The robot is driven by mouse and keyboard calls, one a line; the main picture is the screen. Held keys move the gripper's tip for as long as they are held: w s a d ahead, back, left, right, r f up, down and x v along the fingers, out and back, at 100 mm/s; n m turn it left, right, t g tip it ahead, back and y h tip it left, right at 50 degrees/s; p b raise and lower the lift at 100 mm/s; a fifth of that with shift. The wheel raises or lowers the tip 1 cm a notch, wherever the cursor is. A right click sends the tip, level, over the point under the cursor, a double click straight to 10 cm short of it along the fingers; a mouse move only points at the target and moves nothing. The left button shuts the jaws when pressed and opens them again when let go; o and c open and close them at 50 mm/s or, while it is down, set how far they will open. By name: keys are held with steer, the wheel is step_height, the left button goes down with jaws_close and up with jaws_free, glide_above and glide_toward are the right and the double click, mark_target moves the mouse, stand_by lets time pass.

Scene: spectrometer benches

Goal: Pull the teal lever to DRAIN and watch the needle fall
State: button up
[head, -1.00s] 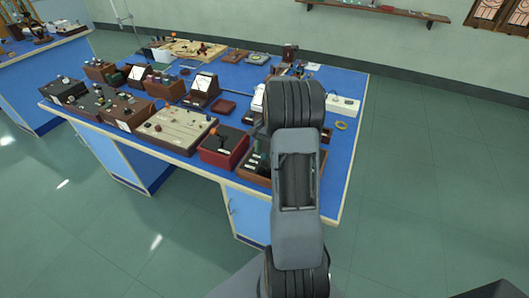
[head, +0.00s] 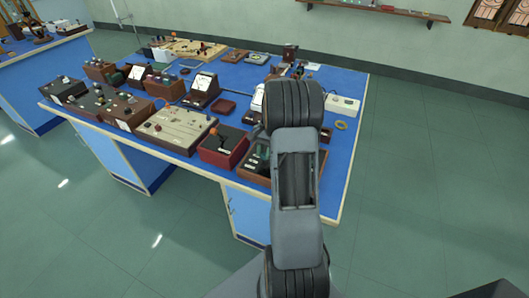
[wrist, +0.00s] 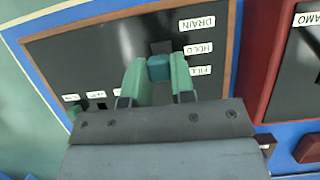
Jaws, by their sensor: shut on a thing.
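The teal lever's cap (wrist: 159,68) shows in the wrist view on a black panel (wrist: 95,58) with a brown wooden rim. My gripper (wrist: 160,78) is shut on the cap, with one green finger on each side. The labels DRAIN (wrist: 197,23), HOLD (wrist: 198,48) and FILL (wrist: 200,71) read upside down to the right of a dark slot (wrist: 161,46). The cap appears level with FILL, but it stands above the panel, so its exact setting is unclear. In the head view my arm hides most of the panel. I cannot make out this panel's needle.
A red box with a black top (head: 222,148) stands close left of the panel. Several instruments crowd the blue bench to the left and behind. A yellow ring (head: 341,125) and a white power strip (head: 343,105) lie at the right. The floor right of the bench is clear.

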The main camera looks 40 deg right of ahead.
jaws_close()
steer(key=a+h+b, duration=0.1)
steer(key=s+t+h+b, duration=0.1)
steer(key=b, duration=0.1)
steer(key=shift+a+f+h, duration=0.2)
steer(key=shift+a+h, duration=0.1)
steer(key=shift+a, duration=0.05)
steer(key=shift+s+a+f+t+h+b, duration=0.15)
steer(key=shift+a+t+h+b, duration=0.3)
steer(key=shift+b, duration=0.3)
steer(key=shift+s+a+r+t+h+b, duration=0.15)
steer(key=shift+t+h+b, duration=0.1)
steer(key=shift+h+b, duration=0.4)
steer(key=o, duration=0.8)
jaws_free()
steer(key=shift+o, duration=0.2)
step_height(320, 180, up, 14)
steer(key=a, duration=0.1)
steer(key=shift+s+a+f+p, duration=0.2)
steer(key=shift+s+a+p, duration=0.1)
steer(key=shift+s, duration=0.15)
steer(key=shift+d, duration=0.1)
